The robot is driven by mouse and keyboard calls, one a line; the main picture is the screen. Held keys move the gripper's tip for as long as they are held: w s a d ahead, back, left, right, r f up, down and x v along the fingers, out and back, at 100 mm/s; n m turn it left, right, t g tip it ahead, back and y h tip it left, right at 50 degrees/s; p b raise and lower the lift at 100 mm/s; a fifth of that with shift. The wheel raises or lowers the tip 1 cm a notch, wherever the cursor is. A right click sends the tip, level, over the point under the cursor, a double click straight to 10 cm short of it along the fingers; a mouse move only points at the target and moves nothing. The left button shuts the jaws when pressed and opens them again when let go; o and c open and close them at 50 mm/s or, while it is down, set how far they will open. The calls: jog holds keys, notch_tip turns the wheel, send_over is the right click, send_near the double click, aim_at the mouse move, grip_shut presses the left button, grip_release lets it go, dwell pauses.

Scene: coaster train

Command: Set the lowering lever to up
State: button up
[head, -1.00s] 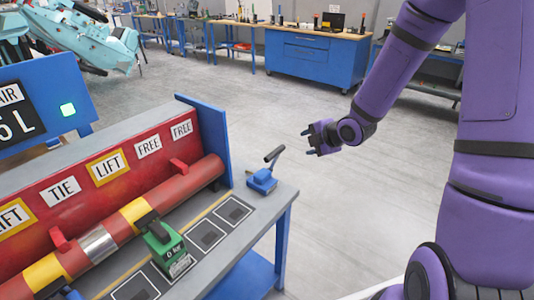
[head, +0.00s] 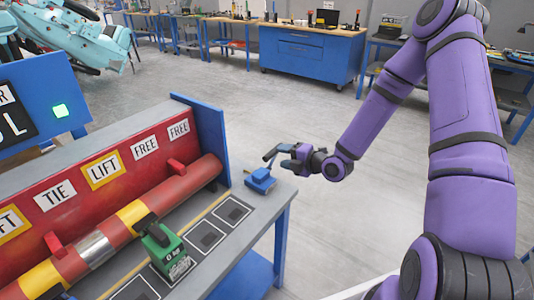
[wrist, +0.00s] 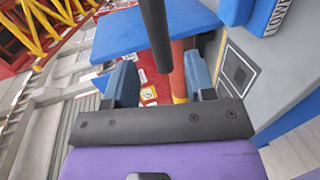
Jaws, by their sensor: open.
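The lowering lever is a blue block (head: 260,182) with a thin arm and a dark bar handle (head: 271,153). It stands at the right end of the grey bench, its handle raised and tilted. My gripper (head: 287,156) is open, close to the right of the handle. In the wrist view the black handle (wrist: 155,35) runs down between the two blue-grey fingers of my gripper (wrist: 160,82), with gaps on both sides. Whether it lies fully between the fingertips in depth is unclear. The lever's blue body (wrist: 268,14) shows top right with a white label, partly cut off.
A red-and-yellow pipe (head: 130,215) lies along the bench under a red panel (head: 75,200) with labels. A green block (head: 164,248) stands near outlined squares. A blue end plate (head: 210,140) rises left of the lever. Open floor lies to the right.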

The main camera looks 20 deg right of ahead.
jog(key=x, duration=0.7)
jog(key=shift+w+a, duration=0.15)
jog(key=shift+w, duration=0.1)
grip_shut()
